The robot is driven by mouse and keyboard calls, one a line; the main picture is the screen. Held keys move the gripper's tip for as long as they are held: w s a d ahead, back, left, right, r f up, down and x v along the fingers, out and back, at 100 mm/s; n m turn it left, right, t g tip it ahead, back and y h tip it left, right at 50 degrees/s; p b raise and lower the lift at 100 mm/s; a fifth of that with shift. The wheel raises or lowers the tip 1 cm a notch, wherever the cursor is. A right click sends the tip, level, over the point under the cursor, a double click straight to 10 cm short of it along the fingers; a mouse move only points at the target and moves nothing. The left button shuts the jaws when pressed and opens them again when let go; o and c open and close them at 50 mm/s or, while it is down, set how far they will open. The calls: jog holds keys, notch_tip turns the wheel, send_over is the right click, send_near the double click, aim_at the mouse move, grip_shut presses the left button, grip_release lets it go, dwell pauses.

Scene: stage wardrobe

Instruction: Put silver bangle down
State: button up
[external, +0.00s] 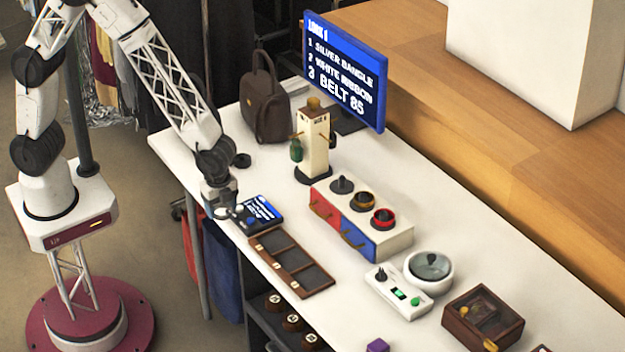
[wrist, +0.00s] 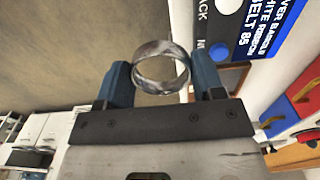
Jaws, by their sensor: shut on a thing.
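The silver bangle (wrist: 160,52) is a shiny grey ring. In the wrist view it sits between the two blue fingers of my gripper (wrist: 163,78), which is shut on it. In the external view my gripper (external: 221,208) is low over the left edge of the white table (external: 440,217), beside a small tablet (external: 262,211) with a blue screen. The bangle is too small to make out surely there. A brown tray (external: 327,289) with three dark compartments lies just beyond the tablet; no item shows in it.
A blue sign (external: 345,70) lists silver bangle, white ribbon and belt 85. A red and blue drawer box (external: 396,241) with several round stands on top is right of the tray. A brown handbag (external: 265,112), a bottle-like figure (external: 313,150) and a wooden box (external: 457,310) also stand there.

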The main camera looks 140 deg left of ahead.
send_over(275, 242)
jog(key=shift+f, duration=0.75)
dwell(0.3)
jog(key=shift+f, duration=1.75)
jog(key=shift+f, duration=0.6)
jog(key=o, duration=0.9)
jog(key=shift+o, duration=0.2)
jog(key=shift+r, duration=0.1)
jog(key=shift+o, duration=0.2)
notch_tip(275, 242, up, 13)
